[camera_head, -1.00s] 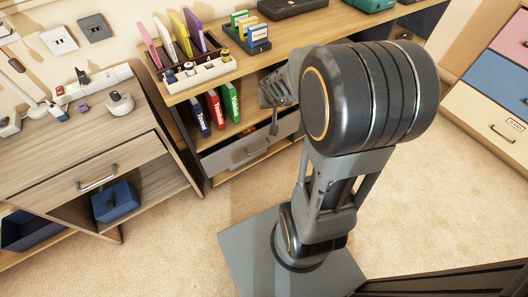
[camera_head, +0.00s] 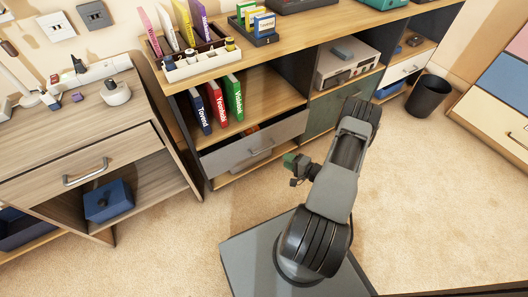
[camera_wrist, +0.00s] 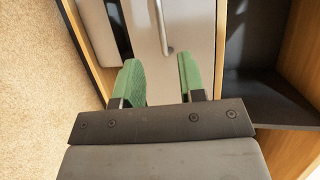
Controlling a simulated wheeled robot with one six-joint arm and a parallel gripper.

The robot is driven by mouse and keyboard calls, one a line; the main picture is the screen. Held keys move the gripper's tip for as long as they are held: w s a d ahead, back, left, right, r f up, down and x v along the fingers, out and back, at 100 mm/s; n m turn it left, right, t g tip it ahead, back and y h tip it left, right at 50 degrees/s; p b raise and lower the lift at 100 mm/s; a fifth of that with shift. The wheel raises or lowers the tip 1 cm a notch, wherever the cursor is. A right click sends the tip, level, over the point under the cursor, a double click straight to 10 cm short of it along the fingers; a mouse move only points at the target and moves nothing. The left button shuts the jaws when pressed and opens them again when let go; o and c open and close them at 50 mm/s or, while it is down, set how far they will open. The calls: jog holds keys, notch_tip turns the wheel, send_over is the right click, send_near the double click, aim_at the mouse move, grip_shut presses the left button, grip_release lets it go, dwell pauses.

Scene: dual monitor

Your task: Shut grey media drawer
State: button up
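The grey media drawer (camera_head: 225,161) is in the lower left of the wooden shelf unit in the head view. It stands partly pulled out, with a dark gap and a small orange item showing behind its front. My gripper (camera_head: 292,163) is in front of the unit, to the right of and near the drawer. In the wrist view, its two green fingers are apart with nothing between them (camera_wrist: 160,78). A grey front that looks like the drawer (camera_wrist: 186,25) lies beyond them, with a silver bar handle (camera_wrist: 163,28). I see no clear contact.
Upright books (camera_head: 217,104) stand on the shelf above the drawer. A grey-green door (camera_head: 325,115) is to its right. A wooden cabinet with a blue box (camera_head: 108,203) stands at left. A dark bin (camera_head: 428,97) is at back right. Carpet at right is open.

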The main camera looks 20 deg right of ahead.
aim_at(264, 150)
jog(key=b+x, duration=0.4)
jog(key=x, duration=0.9)
jog(key=shift+a, duration=0.1)
grip_shut()
